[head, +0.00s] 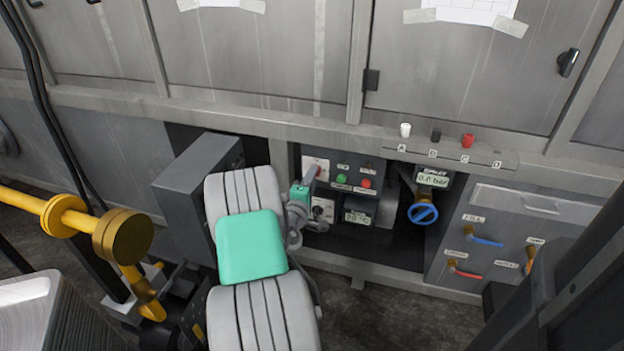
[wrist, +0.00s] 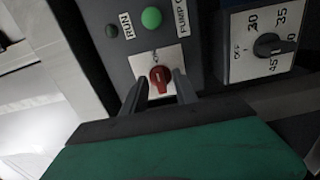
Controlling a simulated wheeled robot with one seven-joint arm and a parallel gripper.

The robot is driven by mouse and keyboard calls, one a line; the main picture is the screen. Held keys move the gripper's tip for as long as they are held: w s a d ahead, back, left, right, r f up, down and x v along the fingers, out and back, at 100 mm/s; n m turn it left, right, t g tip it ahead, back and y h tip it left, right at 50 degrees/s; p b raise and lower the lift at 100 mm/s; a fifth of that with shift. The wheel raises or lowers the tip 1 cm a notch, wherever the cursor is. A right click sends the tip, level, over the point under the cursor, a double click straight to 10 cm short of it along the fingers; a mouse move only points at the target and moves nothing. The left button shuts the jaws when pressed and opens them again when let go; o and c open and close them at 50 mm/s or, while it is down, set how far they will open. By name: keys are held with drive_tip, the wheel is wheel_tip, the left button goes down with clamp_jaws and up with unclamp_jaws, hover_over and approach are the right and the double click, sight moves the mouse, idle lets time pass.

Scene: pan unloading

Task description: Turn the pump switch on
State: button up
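The pump switch is a red rotary knob (wrist: 160,80) on a white plate (wrist: 157,60) in the wrist view. My gripper (wrist: 161,84) is open, with one dark finger on each side of the knob and narrow gaps visible between. Whether the fingertips touch the plate cannot be told. In the head view my gripper (head: 311,176) is at the left of the control panel (head: 352,165), in front of the switch plate (head: 315,163). The knob is mostly hidden there by my gripper.
A green button (wrist: 151,17) and a dark lamp (wrist: 111,31) sit beside the switch. A temperature-style dial (wrist: 268,44) is close to its right. In the head view a red button (head: 366,183) and a blue valve wheel (head: 423,213) are further right; the recess edges are close.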

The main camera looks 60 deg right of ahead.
drive_tip(key=s+a, duration=0.1)
drive_tip(key=a, duration=0.6)
drive_tip(key=shift+a, duration=0.4)
drive_tip(key=shift+s, duration=0.1)
